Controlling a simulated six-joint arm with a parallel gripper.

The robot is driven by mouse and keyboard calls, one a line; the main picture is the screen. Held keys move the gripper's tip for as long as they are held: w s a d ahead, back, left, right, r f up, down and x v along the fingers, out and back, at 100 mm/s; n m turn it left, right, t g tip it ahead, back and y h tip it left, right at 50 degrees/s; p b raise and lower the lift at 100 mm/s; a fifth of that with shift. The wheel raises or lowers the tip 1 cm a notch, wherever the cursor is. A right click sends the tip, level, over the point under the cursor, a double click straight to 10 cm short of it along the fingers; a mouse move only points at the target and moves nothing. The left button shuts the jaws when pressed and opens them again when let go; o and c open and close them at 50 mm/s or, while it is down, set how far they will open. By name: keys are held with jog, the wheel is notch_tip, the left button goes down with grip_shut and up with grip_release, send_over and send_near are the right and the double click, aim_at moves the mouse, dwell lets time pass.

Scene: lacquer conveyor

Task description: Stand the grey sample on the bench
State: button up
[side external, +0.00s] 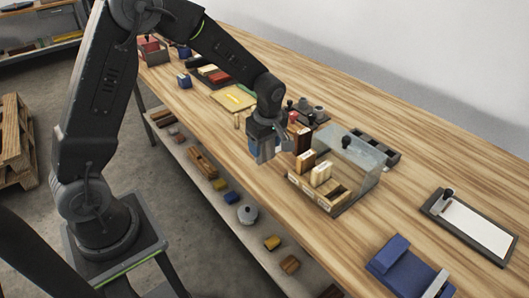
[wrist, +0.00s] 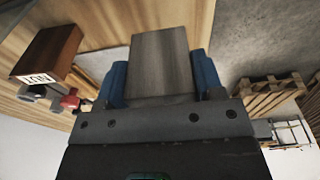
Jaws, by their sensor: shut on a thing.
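My gripper (side external: 259,148) is at the near edge of the bench (side external: 330,235), left of a clear-sided sample box. In the wrist view its blue fingers (wrist: 162,82) are shut on the two sides of the grey sample (wrist: 160,58), a plain grey block whose far end sticks out past the fingers. The sample also shows in the side view (side external: 267,151), mostly hidden by the gripper. I cannot tell whether its lower end touches the bench.
A brown block (wrist: 48,52) labelled "NUT" is close left in the wrist view. Dark stamps (side external: 305,108) and a dark tray (side external: 372,149) are behind. A blue item (side external: 405,268) and a clipboard (side external: 470,225) lie front right.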

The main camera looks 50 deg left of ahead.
aim_at(265, 153)
jog(key=shift+f, duration=1.65)
jog(key=shift+f, duration=0.15)
jog(key=o, duration=0.9)
notch_tip(265, 153, up, 12)
jog(key=d, duration=0.1)
jog(key=shift+s+d+r+m+t+h, duration=0.25)
jog(key=shift+s+d+r+m+t, duration=0.6)
jog(key=shift+s+r+m, duration=1.7)
jog(key=shift+s+d+r+m+t+h, duration=0.2)
jog(key=shift+s+d+r+m+t, duration=0.6)
jog(key=shift+s+m, duration=3.3)
jog(key=shift+s+d+r+m+t+h, duration=0.4)
jog(key=shift+s+r+m+t, duration=1.25)
jog(key=shift+s, duration=2.6)
